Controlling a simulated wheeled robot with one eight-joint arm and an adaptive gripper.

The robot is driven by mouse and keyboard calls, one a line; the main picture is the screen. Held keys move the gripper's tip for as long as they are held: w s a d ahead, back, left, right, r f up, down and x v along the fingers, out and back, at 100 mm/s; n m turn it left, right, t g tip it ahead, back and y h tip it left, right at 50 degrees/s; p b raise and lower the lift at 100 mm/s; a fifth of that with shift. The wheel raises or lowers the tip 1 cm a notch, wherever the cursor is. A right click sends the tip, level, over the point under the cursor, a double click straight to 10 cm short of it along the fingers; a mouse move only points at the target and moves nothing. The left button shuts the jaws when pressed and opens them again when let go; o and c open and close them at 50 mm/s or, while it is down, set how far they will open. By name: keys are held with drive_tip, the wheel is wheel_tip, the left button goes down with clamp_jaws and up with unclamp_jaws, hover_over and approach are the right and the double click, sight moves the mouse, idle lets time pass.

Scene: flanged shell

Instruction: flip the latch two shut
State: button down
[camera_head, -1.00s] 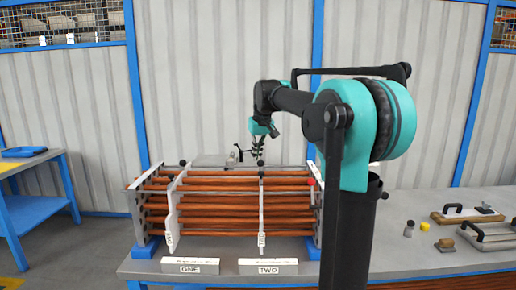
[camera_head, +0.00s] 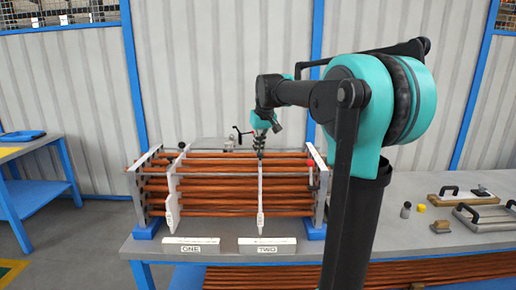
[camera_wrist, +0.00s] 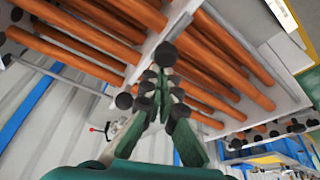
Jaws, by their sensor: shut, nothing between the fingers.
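A white upright strip (camera_head: 261,200) crosses the brown tubes behind the plate marked TWO (camera_head: 267,250). I take it for latch two; how far it is turned I cannot tell. My gripper (camera_head: 260,151) is over its top end and hides it. In the wrist view my gripper (camera_wrist: 160,80) points at a pale bar across the tubes, its green fingers drawn together and empty. A dark round knob (camera_wrist: 165,54) is right at the fingertips; whether they touch it I cannot tell.
A similar white strip (camera_head: 171,195) with a dark knob (camera_head: 181,145) stands behind the plate marked ONE (camera_head: 190,248). Grey end frames (camera_head: 320,190) flank the tubes. Handled parts (camera_head: 485,218) lie on the bench at right.

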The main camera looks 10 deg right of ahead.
drive_tip(key=shift+s+a, duration=0.15)
drive_tip(key=shift+s, duration=0.7)
drive_tip(key=shift+s+a, duration=0.1)
drive_tip(key=shift+s, duration=0.7)
wheel_tip(320, 180, up, 10)
drive_tip(key=f, duration=0.1)
hover_over(258, 154)
drive_tip(key=shift+w+r, duration=0.1)
drive_tip(key=shift+r, duration=0.15)
